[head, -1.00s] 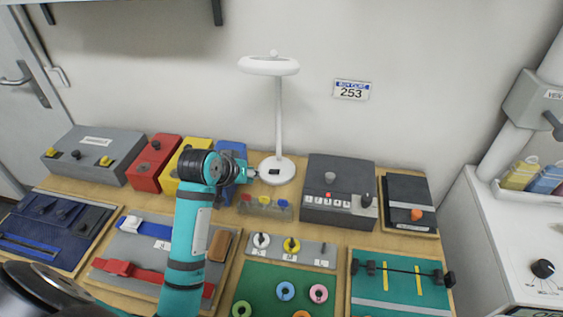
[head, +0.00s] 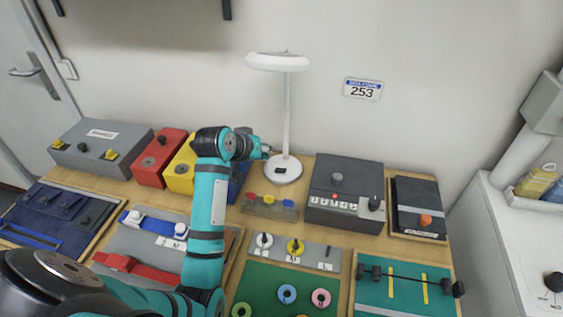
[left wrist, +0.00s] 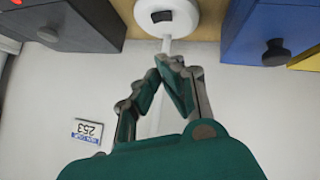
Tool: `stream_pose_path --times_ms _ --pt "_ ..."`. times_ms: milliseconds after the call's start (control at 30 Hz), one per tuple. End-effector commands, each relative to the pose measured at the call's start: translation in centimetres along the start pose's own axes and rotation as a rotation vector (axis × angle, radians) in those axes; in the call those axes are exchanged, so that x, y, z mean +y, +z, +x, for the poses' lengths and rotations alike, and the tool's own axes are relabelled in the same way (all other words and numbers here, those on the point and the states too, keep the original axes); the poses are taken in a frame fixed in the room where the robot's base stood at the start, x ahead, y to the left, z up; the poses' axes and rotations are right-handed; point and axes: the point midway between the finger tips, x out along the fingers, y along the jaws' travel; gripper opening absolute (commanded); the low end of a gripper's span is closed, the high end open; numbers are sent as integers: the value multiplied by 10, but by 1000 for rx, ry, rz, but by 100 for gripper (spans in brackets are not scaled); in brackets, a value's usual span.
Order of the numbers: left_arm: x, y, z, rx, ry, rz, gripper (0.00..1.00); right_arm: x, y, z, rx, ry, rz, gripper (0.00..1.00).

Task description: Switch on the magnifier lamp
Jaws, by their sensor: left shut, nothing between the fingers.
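The white magnifier lamp (head: 287,115) stands upright at the back of the table, with a ring-shaped head on a thin post. Its round base (head: 283,179) carries a dark rocker switch (head: 281,171). No clear glow shows from the head. The base (left wrist: 183,27) and switch (left wrist: 161,16) show at the top of the left wrist view. My left gripper (head: 267,151) is shut and empty, beside the post and above the base. In the left wrist view its fingertips (left wrist: 164,63) overlap the post; contact cannot be told. My right gripper is out of view.
A blue box (head: 237,185) stands left of the lamp, with yellow (head: 180,178) and red (head: 155,165) boxes beyond it. A dark grey box (head: 345,180) with knobs stands on the right. A small block with coloured knobs (head: 268,208) lies in front.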

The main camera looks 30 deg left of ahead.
Motion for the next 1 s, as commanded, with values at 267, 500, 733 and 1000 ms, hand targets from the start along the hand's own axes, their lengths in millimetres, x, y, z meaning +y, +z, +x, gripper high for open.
stream_pose_path --times_ms 267,500,733,1000 --pt "1 -1 59 -2 2 -2 0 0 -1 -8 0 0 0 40" --pt "1 17 90 -3 1 0 0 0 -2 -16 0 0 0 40" --pt "0 27 101 1 0 0 0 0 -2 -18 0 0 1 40" --pt "0 28 101 1 0 1 0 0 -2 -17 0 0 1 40"
